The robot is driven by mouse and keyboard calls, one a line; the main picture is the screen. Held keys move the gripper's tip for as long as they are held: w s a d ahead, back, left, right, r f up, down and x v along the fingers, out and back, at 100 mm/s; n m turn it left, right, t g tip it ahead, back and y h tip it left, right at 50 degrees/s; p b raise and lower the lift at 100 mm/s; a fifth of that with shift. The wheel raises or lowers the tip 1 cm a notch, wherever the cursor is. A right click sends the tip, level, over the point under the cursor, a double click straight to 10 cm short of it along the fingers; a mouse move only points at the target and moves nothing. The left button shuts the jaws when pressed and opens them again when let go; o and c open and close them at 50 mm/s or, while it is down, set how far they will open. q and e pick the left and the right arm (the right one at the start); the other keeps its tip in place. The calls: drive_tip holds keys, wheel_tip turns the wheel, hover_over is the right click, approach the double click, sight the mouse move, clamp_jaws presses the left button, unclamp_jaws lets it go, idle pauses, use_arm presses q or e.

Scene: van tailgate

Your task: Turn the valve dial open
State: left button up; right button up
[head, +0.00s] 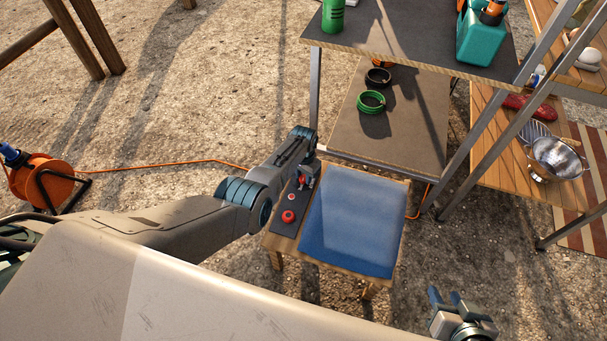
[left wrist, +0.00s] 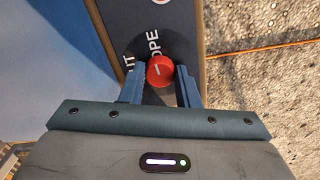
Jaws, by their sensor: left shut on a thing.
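The valve dial (left wrist: 160,70) is a red round knob with a short white line, on a dark panel (left wrist: 120,14) with partly hidden white lettering, "OPE" and a "T" showing. My left gripper (left wrist: 160,88) is shut on the dial, one finger on each side. In the head view my left gripper (head: 304,179) reaches down at the panel's far end, and the dial there is mostly hidden. My right gripper (head: 446,299) is empty and appears open at the lower right, away from the panel.
A blue cushion (head: 350,220) lies on the wooden stand beside the panel. Behind is a shelf with green (head: 371,102) and black (head: 378,77) coils. An orange cable reel (head: 42,181) stands left on gravel. A metal colander (head: 557,158) is at right.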

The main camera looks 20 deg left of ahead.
sight(304, 178)
idle(0.3)
use_arm(q)
drive_tip(key=o, duration=1)
drive_tip(key=shift+c, duration=0.2)
drive_tip(key=shift+r+p, duration=0.4)
drive_tip(key=shift+r, duration=0.2)
wheel_tip(304, 178, up, 10)
drive_tip(key=p, duration=0.4)
drive_tip(key=shift+f, duration=0.2)
use_arm(e)
drive_tip(key=s+d+r+n+g+h, duration=0.1)
drive_tip(key=s+d+r+g+h, duration=0.1)
drive_tip(key=s+d+r+g, duration=0.1)
drive_tip(key=shift+d+r+g, duration=0.35)
drive_tip(key=shift+r+g, duration=0.1)
drive_tip(key=shift+g, duration=0.45)
